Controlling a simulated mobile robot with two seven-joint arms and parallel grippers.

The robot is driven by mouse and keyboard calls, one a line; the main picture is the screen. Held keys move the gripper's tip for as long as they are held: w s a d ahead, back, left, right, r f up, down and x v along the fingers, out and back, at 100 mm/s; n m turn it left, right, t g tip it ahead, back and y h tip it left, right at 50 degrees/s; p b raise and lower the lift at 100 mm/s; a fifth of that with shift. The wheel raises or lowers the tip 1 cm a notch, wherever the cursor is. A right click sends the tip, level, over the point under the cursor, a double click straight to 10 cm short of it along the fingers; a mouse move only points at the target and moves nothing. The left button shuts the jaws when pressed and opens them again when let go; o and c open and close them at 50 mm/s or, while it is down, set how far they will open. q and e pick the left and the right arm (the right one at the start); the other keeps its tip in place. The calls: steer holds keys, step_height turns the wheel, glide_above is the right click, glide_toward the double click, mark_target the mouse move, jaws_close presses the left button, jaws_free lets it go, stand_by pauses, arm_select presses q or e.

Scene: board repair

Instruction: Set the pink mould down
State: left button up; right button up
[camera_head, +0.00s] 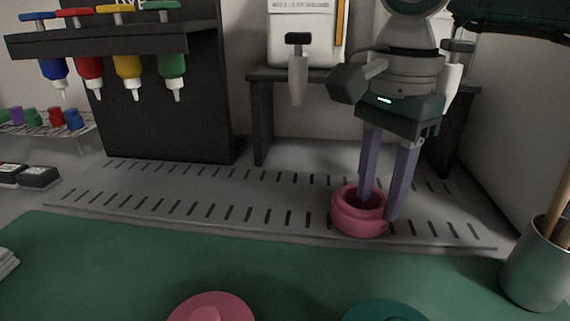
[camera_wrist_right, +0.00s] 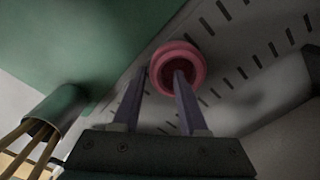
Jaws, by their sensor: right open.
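The pink mould (camera_head: 352,222) is a round, hollow ring-like cup. It sits on the grey slotted tray (camera_head: 190,205) below the dispenser. My right gripper (camera_head: 378,205) comes down from above with its two purple fingers apart. One finger reaches into the mould's opening and the other is outside, at its right side. In the right wrist view the mould (camera_wrist_right: 190,52) is at the fingertips, with one finger over its opening and the other beside its wall. I cannot tell whether the fingers touch the wall. My left gripper is not in view.
A white dispenser (camera_head: 306,45) stands on a dark stand behind. A metal cup with sticks (camera_head: 535,272) is at the right. A pink round thing (camera_head: 212,308) and a teal one (camera_head: 385,312) lie on the green mat (camera_head: 110,270). Coloured bottles hang at the left. The tray's left half is clear.

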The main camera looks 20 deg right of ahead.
step_height(320, 180, up, 10)
steer(key=p, duration=0.1)
steer(key=shift+r, duration=0.15)
steer(key=shift+a+p, duration=0.1)
steer(key=shift+p, duration=0.2)
